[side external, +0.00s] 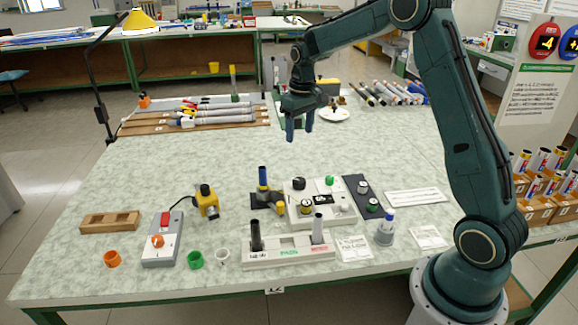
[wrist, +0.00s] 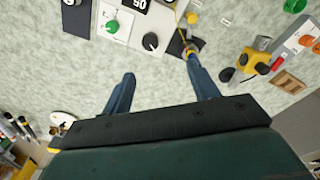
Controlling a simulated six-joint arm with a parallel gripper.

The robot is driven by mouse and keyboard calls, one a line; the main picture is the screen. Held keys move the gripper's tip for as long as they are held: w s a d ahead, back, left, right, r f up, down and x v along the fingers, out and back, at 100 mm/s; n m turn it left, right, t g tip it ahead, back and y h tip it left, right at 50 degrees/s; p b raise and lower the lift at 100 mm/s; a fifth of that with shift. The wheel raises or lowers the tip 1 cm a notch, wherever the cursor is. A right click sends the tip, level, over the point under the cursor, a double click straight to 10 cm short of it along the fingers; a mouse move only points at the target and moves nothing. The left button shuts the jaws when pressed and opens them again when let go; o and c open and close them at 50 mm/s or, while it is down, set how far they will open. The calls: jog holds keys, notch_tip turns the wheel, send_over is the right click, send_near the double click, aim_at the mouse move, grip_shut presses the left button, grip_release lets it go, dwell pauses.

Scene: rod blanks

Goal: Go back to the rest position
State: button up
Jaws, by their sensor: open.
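My gripper (side external: 299,128) hangs over the back middle of the marbled bench (side external: 150,190), well above its surface. Its two blue fingers stand apart with nothing between them, and they also show so in the wrist view (wrist: 163,88). In front of it, a blue-topped rod (side external: 263,177) stands in a black-based holder with a yellow part. A white panel (side external: 296,212) with knobs and a small display lies to its right. A white rack (side external: 288,252) near the front holds a black rod (side external: 255,234) at its left and a grey rod (side external: 317,228) at its right.
A red-buttoned control box (side external: 163,238), a yellow device (side external: 207,201) and a wooden block (side external: 110,221) stand at the left. A lamp (side external: 140,22) rises at the back left. The bench middle left is clear.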

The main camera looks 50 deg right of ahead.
jog(key=s+a+r+n+t, duration=0.1)
jog(key=s+a+r+t, duration=0.1)
jog(key=s+a+r, duration=1.1)
jog(key=s+a+t, duration=0.1)
jog(key=s+a, duration=0.1)
jog(key=s, duration=0.6)
jog(key=s+a+f+t, duration=0.1)
jog(key=s+a, duration=0.1)
jog(key=s, duration=0.7)
jog(key=shift+s+a+f+n+t, duration=0.2)
jog(key=shift+f+n+t, duration=0.1)
jog(key=shift+n+t, duration=0.1)
dwell(0.3)
